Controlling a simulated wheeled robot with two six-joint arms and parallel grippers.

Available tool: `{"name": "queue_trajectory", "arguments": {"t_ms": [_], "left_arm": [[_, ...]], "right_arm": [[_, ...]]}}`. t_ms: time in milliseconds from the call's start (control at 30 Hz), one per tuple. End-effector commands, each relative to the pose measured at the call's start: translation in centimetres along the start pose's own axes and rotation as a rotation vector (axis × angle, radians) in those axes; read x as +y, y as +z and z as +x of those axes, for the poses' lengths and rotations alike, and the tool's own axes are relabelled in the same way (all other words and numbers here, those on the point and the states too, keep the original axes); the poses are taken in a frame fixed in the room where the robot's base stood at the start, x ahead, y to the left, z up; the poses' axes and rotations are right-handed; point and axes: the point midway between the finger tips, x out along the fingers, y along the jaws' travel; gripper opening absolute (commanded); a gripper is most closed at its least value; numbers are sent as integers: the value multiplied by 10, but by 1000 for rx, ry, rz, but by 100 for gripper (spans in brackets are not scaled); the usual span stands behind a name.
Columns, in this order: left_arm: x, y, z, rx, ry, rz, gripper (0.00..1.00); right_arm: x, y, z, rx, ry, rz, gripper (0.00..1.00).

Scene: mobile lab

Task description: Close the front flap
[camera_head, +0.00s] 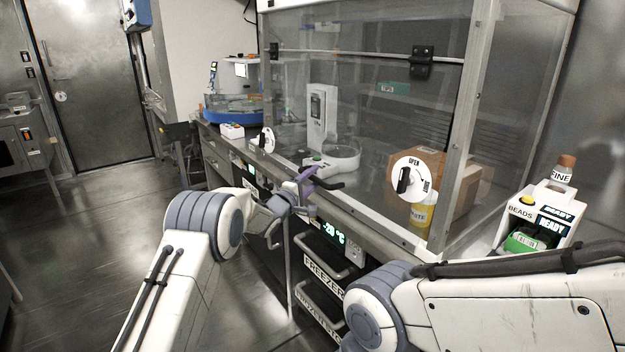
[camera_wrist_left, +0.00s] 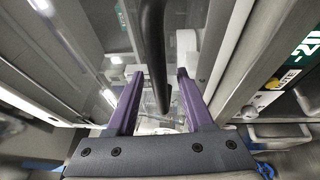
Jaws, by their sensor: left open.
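The front flap (camera_head: 370,125) is a clear panel on the hood, hung from black hinges (camera_head: 422,62) along a metal rod. I cannot tell exactly how far it stands from the frame. A dark bar handle (camera_head: 331,184) shows at its lower edge. My left gripper (camera_head: 309,180) has purple fingers and is open beside this handle. In the left wrist view a dark bar (camera_wrist_left: 155,45) runs between the open fingers (camera_wrist_left: 159,76), apparently untouched. A white dial (camera_head: 418,182) on the right has its black knob upright, towards OPEN. My right gripper is out of view.
Another white dial (camera_head: 263,141) is on the left. Inside are a white instrument (camera_head: 322,118), a cardboard box (camera_head: 460,190) and a yellow waste jar (camera_head: 423,214). Freezer drawers (camera_head: 325,262) lie below the bench. A beads box (camera_head: 535,228) stands right. The left floor is clear.

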Motion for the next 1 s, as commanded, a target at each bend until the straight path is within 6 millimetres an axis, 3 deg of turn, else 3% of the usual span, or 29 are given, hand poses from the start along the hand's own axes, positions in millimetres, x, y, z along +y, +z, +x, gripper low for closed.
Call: {"name": "queue_trajectory", "arguments": {"t_ms": [167, 200, 333, 1000], "left_arm": [[0, 0, 0, 0, 0, 0, 52], [0, 0, 0, 0, 0, 0, 48], [0, 0, 0, 0, 0, 0, 0], [0, 0, 0, 0, 0, 0, 0]], "right_arm": [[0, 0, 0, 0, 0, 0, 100], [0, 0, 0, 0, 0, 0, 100], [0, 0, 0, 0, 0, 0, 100], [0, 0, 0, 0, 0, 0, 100]]}}
